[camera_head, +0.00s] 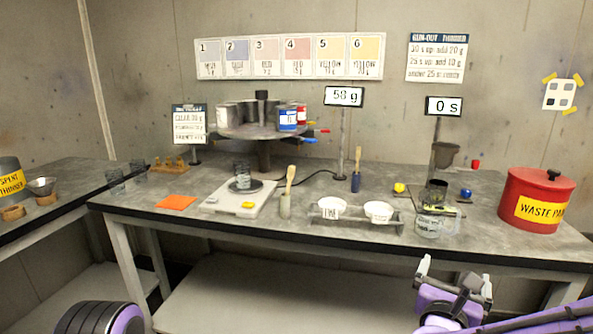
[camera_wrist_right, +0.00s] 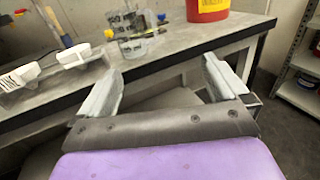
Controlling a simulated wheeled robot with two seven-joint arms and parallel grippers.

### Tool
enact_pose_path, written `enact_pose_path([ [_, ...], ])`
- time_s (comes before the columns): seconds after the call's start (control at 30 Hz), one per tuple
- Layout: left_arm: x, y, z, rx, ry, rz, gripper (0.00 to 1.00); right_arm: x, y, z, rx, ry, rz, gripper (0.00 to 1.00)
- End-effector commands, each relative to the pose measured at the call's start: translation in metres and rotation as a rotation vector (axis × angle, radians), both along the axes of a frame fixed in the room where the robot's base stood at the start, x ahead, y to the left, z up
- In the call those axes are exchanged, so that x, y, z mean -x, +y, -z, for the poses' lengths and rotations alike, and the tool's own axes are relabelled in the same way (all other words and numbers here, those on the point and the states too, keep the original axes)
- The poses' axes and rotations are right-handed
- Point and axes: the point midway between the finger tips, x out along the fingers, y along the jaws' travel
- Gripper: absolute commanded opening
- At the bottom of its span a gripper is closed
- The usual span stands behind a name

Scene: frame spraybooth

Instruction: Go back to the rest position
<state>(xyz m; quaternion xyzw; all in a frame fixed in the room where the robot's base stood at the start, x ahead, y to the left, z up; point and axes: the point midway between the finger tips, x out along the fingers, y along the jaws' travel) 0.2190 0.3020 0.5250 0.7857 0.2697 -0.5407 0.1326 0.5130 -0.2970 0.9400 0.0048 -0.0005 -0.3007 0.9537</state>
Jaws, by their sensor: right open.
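My right gripper (camera_head: 455,279) is in front of the bench's front edge at the lower right of the head view. Its jaws are apart and empty. In the right wrist view the two fingers of the gripper (camera_wrist_right: 167,88) stand wide apart with nothing between them. My left arm shows only as a dark and purple rounded part at the lower left of the head view; its gripper is not seen.
The grey bench (camera_head: 330,240) holds a scale (camera_head: 240,198) with a glass on it, two white cups in a rack, a glass beaker (camera_head: 436,222) under a funnel cup, a can carousel (camera_head: 264,132) and a red waste can (camera_head: 535,188). A side bench (camera_head: 60,210) stands left.

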Motion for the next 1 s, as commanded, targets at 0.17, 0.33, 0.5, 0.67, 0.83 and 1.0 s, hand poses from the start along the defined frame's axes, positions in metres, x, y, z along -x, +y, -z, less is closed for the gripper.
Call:
enact_pose_path([
  [0.17,0.000,0.000,0.000,0.000,0.000,0.000,0.92,0.001,-0.002,0.000,0.074,0.054,-0.005,1.00],
  [0.33,0.000,0.000,0.000,-0.001,-0.001,0.000,0.92,0.001,-0.003,0.002,0.209,0.153,-0.033,1.00],
  [0.5,0.000,0.000,0.000,0.000,0.000,0.000,0.92,-0.004,0.005,0.008,0.413,0.298,-0.096,1.00],
  [0.67,0.000,0.000,-0.002,0.000,0.000,0.000,0.92,-0.008,0.016,0.031,0.727,0.514,-0.201,1.00],
  [0.83,0.000,0.000,-0.009,0.000,0.000,0.000,0.92,0.002,0.028,0.108,1.230,0.881,-0.426,1.00],
  [1.0,0.000,0.000,-0.021,0.000,0.000,0.000,0.92,0.065,0.029,0.228,1.803,1.268,-0.858,1.00],
])
